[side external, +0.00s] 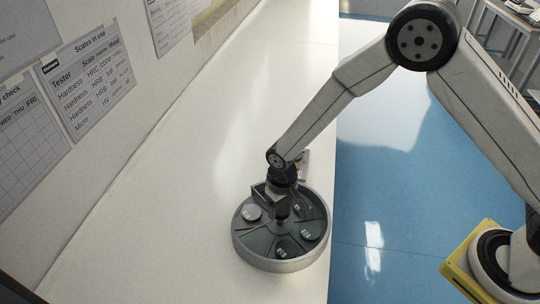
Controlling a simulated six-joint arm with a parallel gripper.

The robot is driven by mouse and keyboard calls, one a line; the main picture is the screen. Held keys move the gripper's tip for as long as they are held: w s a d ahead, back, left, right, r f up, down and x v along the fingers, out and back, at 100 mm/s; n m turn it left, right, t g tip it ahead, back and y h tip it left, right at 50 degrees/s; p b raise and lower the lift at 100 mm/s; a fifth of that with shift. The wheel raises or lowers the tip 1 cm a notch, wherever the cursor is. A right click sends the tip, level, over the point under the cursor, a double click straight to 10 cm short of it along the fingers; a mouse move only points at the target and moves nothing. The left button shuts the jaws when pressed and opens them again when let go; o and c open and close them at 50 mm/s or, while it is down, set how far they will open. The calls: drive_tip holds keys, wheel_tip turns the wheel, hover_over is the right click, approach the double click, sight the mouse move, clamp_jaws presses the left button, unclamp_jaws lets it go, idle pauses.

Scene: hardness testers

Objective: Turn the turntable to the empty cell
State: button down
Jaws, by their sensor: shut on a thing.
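The turntable (274,264) is a round grey tray with a raised rim, standing on the white bench near its right edge. Radial dividers split it into cells. A pale round piece (252,213) lies in the left cell, and small light pieces show in the front cell (280,254) and the right cell (308,236). My gripper (282,205) points down over the turntable's middle and is shut on the dark central knob (282,213). My wrist hides the far cells, so I cannot tell which cell is empty.
The white bench (190,230) is clear to the left of and behind the turntable. A wall with paper charts (87,80) runs along its left side. The blue floor (390,210) lies beyond the bench's right edge. Another table (505,20) stands at the far right.

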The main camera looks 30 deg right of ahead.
sight(281, 208)
drive_tip(key=shift+m, duration=5)
unclamp_jaws()
drive_tip(key=shift+r, duration=0.2)
drive_tip(key=shift+r, duration=3.75)
